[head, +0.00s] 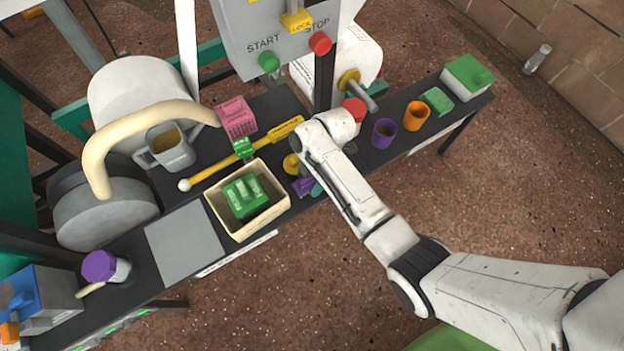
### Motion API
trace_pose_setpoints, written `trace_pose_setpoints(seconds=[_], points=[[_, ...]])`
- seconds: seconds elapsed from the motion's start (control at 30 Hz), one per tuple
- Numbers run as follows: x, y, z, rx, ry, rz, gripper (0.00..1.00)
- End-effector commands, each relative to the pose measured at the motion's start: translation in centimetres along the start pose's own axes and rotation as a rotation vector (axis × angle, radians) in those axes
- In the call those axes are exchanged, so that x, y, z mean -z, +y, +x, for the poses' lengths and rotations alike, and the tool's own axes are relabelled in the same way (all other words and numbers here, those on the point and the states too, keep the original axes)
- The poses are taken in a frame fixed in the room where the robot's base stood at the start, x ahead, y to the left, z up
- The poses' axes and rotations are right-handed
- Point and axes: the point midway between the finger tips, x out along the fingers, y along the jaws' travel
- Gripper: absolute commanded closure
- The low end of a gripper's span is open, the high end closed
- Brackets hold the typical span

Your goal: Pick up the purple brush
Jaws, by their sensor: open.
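A purple object (302,186), which looks like the purple brush, lies on the dark bench just right of the cream bin. The white arm partly hides it, so I cannot make out its full shape. My gripper (318,160) is at the arm's end above the bench, close to this purple object. My own wrist largely hides its fingers. It is open, and I see nothing held in it.
The cream bin (219,205) holds green blocks (245,194). A yellow stick (222,171) lies behind it. A purple cup (384,133) and an orange cup (416,115) stand to the right. A grey plate (184,246) lies left. A START/STOP panel (285,58) rises behind.

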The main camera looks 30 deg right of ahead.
Motion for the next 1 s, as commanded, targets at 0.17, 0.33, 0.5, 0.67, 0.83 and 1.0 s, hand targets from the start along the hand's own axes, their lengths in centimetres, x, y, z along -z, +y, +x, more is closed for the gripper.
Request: trace_pose_setpoints(seconds=[0.17, 0.33, 0.5, 0.67, 0.83, 1.0], points=[[0.0, 0.0, -0.1, 0.0, 0.0, 0.0, 0.48], [0.0, 0.0, -0.1, 0.0, 0.0, 0.0, 0.64], [0.0, 0.0, -0.1, 0.0, 0.0, 0.0, 0.8], [0.0, 0.0, -0.1, -0.001, 0.0, 0.0, 0.8], [0.1, 0.1, -0.5, -0.001, 0.0, 0.0, 0.8], [0.6, 0.1, -2.0, -0.002, 0.0, 0.0, 0.8]])
